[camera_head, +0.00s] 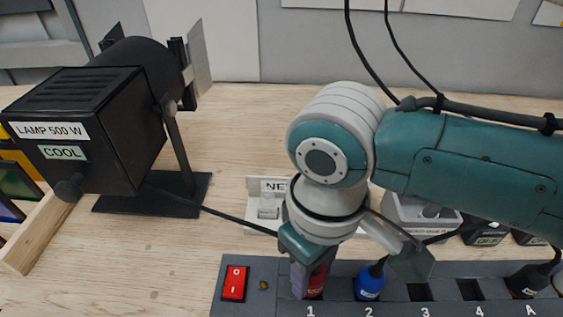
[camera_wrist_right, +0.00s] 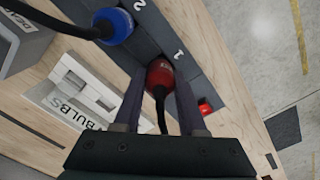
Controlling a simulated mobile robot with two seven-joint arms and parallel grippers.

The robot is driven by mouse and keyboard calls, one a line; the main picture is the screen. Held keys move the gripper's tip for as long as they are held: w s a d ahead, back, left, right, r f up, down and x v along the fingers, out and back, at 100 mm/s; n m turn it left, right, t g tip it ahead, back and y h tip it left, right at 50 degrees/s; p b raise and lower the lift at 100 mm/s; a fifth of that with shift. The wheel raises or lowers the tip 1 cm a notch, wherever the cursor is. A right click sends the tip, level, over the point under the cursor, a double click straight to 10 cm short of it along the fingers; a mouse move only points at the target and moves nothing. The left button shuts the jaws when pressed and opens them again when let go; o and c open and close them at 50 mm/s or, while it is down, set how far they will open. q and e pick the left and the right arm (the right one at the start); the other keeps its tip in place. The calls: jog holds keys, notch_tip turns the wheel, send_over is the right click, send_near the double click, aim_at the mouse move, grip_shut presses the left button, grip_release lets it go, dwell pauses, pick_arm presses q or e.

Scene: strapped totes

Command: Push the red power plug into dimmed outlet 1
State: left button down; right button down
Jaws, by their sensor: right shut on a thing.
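The red power plug (camera_head: 316,283) is at outlet 1 of the dark power strip (camera_head: 390,285), above the printed "1". In the wrist view the red plug (camera_wrist_right: 159,74) sits between the two fingers of my right gripper (camera_wrist_right: 161,82), its black cable running back toward the palm. My right gripper (camera_head: 312,278) comes down from above, shut on the plug. The plug meets the strip in the picture; how deep it sits is hidden. Outlet 1's opening is covered by plug and fingers. My left gripper is not in view.
A blue plug (camera_head: 370,283) stands at outlet 2, close beside my right gripper. Outlets 3 and 4 are empty. A red rocker switch (camera_head: 234,283) is at the strip's left end. A black lamp (camera_head: 105,115) stands at left, its cable running toward the gripper.

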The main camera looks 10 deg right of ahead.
jog(key=shift+f, duration=0.3)
jog(key=shift+c, duration=2)
grip_release()
